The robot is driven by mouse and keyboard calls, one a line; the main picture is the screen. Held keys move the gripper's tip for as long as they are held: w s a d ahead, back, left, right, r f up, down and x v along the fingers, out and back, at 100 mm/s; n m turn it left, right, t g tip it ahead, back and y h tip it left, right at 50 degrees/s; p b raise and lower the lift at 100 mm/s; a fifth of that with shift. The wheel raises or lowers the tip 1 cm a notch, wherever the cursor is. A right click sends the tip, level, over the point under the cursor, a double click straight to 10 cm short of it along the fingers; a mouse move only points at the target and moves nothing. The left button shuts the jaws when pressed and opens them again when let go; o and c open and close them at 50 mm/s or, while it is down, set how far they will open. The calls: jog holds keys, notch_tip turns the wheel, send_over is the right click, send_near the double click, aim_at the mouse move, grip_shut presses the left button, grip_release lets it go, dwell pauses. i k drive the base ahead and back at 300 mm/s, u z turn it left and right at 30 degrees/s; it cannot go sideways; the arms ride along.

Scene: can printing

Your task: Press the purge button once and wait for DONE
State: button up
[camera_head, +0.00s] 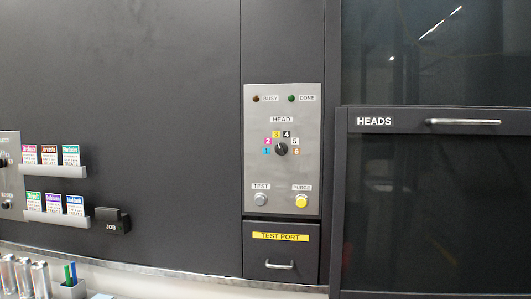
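The purge button (301,201) is a round yellow button at the lower right of a grey metal control panel (311,166), under a PURGE label. The DONE light (291,98) at the panel's top right looks dark green. The BUSY light (256,98) to its left looks dark reddish brown. A black HEAD knob (281,149) with numbers 1 to 6 around it sits mid-panel; where it points is too small to tell. My gripper is not in view, and nothing covers the purge button.
A grey TEST button (261,199) sits left of the purge button. Below is a TEST PORT drawer (281,265) with a handle. A HEADS door (375,150) stands right. Card racks (55,171) and a black JOB box (112,221) are at left.

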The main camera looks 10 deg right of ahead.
aim_at(301, 201)
jog(key=z, duration=0.05)
jog(key=i, duration=1)
jog(key=u, duration=0.05)
